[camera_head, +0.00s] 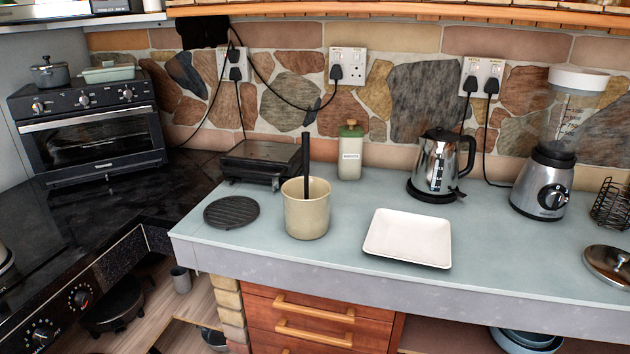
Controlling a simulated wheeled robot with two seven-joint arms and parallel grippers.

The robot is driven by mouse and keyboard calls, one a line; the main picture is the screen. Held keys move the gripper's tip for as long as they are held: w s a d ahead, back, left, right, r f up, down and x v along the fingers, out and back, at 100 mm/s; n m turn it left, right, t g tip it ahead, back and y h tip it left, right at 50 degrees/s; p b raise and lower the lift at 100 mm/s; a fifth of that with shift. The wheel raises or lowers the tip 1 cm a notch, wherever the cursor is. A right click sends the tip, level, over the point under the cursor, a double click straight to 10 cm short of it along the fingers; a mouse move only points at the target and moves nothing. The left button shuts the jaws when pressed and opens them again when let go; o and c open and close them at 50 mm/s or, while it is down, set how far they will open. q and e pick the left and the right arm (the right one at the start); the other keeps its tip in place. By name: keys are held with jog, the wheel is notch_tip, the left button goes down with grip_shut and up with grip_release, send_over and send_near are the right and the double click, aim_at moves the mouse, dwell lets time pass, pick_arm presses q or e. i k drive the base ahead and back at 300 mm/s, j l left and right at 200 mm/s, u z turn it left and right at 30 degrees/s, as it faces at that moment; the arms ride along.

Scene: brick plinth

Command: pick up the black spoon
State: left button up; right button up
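The black spoon (306,158) stands nearly upright in a beige cup (307,214) on the pale green counter. Only its black handle shows above the rim; the lower part is hidden inside the cup. Neither of my grippers is in the head view.
A white square plate (408,238) lies right of the cup, and a round black trivet (232,212) lies left. Behind are a black grill (262,162), a green-lidded canister (350,152) and a kettle (438,165). A blender (549,150) stands farther right. The counter's front edge beside the cup is clear.

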aim_at(305, 135)
jog(key=u, duration=1.7)
jog(key=z, duration=1.7)
jog(key=i+l+u, duration=0.15)
jog(key=i+u, duration=0.3)
jog(key=k, duration=0.1)
